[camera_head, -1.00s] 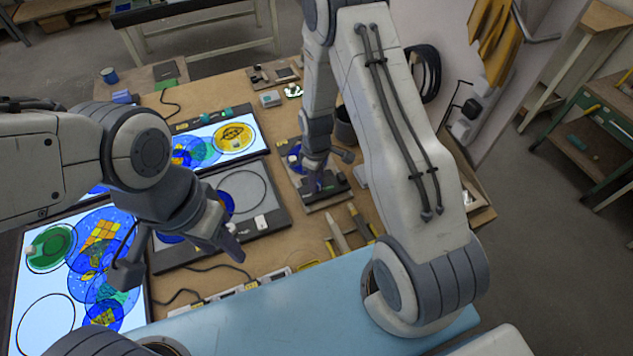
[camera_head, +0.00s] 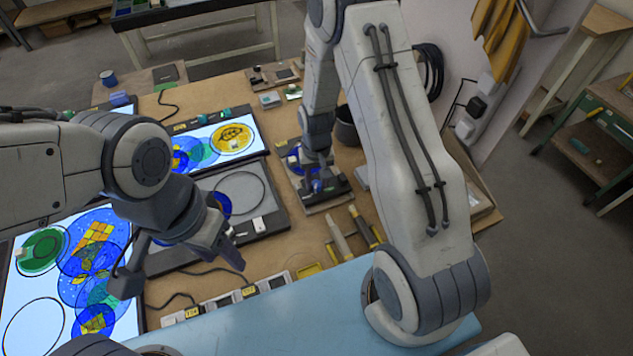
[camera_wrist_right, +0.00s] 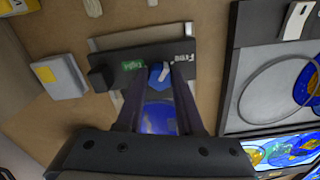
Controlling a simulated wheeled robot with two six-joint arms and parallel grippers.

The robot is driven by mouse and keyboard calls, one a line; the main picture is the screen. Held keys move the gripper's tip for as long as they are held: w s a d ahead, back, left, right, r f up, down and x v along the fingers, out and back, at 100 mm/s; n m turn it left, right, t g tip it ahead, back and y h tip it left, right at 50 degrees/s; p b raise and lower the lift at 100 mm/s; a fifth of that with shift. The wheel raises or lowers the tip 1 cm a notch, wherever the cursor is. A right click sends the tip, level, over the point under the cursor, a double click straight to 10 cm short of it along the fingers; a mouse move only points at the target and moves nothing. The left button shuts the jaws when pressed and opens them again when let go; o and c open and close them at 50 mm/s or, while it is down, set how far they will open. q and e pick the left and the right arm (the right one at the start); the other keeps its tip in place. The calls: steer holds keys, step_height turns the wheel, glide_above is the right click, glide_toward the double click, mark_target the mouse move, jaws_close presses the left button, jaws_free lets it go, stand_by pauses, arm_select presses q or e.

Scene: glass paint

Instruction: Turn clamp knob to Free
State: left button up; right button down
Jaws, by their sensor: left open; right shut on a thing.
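The clamp (camera_head: 336,191) is a dark block on a light base at the middle right of the bench. In the right wrist view its dark plate (camera_wrist_right: 115,62) carries a green "Tight" label on the left and a "Free" label on the right. The small blue-and-white knob (camera_wrist_right: 156,76) sits between these labels. My right gripper (camera_wrist_right: 157,80) points down at the clamp and is shut on the knob, its fingers on either side. It also shows in the head view (camera_head: 317,182). A blue glass disc (camera_wrist_right: 158,118) shows between the fingers. My left gripper (camera_head: 237,248) is open and empty above the bench front.
A dark-framed grey panel (camera_head: 278,213) with a drawn circle lies left of the clamp. Lit panels (camera_head: 20,325) with coloured glass discs lie on the left. Yellow-marked tools (camera_head: 338,236) lie in front of the clamp. A dark cup (camera_head: 346,127) stands behind it.

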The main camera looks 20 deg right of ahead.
mark_target(316, 183)
steer(key=m, duration=0.4)
steer(key=shift+m+b, duration=0.4)
stand_by(0.4)
steer(key=c, duration=0.5)
jaws_free()
steer(key=shift+r+b, duration=0.95)
steer(key=shift+r, duration=4.3)
